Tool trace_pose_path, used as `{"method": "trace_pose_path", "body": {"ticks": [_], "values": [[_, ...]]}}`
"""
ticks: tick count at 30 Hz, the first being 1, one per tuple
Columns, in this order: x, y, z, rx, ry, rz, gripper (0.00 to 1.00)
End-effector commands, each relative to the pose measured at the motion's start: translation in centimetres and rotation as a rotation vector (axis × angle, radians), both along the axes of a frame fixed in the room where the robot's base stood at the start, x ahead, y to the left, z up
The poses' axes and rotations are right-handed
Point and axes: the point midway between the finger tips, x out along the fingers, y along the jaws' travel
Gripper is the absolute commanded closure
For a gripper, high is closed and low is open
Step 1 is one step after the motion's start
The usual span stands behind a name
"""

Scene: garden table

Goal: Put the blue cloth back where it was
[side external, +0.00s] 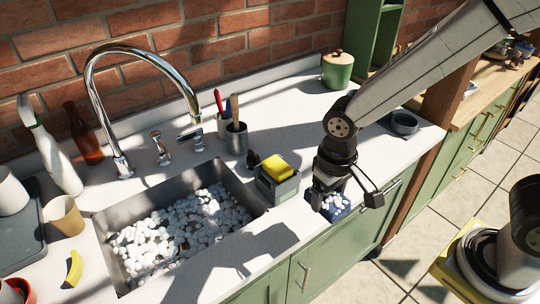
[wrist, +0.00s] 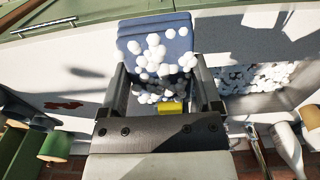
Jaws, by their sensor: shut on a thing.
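The blue cloth (side external: 344,213) is at my gripper (side external: 325,188), near the front edge of the white counter. In the wrist view the blue cloth (wrist: 178,25) lies beyond and between the fingers of my gripper (wrist: 160,72), with white foam-like balls (wrist: 155,52) over it. My gripper points down and is shut on the cloth. The fingers and balls hide where they grip it. I cannot tell whether the cloth touches the counter or is just above it.
A sink (side external: 257,203) full of white balls is left of my gripper. A caddy (side external: 275,189) with a yellow sponge (side external: 278,166) stands between them. Wrist view: a red stain (wrist: 65,105) marks the counter.

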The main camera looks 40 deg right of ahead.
Motion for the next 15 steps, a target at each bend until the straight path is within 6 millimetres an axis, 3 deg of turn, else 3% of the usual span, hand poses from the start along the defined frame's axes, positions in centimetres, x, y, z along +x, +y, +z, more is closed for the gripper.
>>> {"method": "trace_pose_path", "body": {"ticks": [15], "values": [[3.9, 1.1, -4.5, -0.001, 0.002, -0.001, 0.94]]}}
